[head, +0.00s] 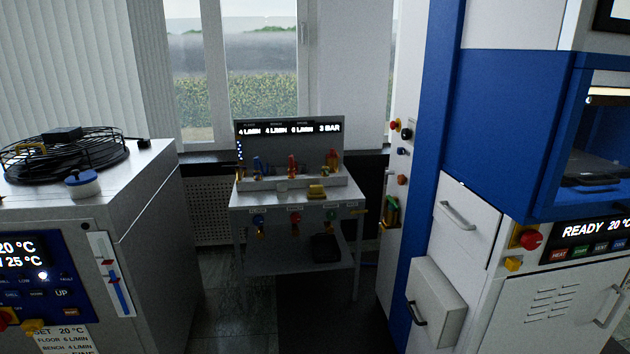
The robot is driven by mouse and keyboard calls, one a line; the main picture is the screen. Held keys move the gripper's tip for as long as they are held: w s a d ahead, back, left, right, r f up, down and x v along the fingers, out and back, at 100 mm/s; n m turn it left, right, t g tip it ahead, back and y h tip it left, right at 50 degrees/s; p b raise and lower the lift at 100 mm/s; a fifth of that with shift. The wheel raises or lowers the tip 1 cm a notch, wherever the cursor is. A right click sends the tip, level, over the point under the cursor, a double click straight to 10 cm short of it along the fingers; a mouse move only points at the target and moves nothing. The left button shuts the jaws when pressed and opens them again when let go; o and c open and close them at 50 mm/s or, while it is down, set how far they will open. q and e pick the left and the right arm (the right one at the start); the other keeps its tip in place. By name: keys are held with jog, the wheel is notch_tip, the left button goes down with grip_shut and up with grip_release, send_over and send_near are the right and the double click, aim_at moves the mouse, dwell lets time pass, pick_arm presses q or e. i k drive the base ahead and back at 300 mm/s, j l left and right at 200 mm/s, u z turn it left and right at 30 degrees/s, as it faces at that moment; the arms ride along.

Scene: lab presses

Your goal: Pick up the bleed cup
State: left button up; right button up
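I cannot tell from this view which of the two is the bleed cup. Neither of my grippers shows.
Valves and fittings line the bench's back. A black object (325,248) lies on its lower shelf. A blue and white press (500,110) stands at right. Floor shows between the cabinets.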

aim_at(282, 188)
jog(key=i+j+z, duration=0.4)
jog(key=i+j, duration=0.5)
jog(key=i, duration=0.55)
jog(key=i+j+z, duration=0.4)
jog(key=i+j, duration=0.9)
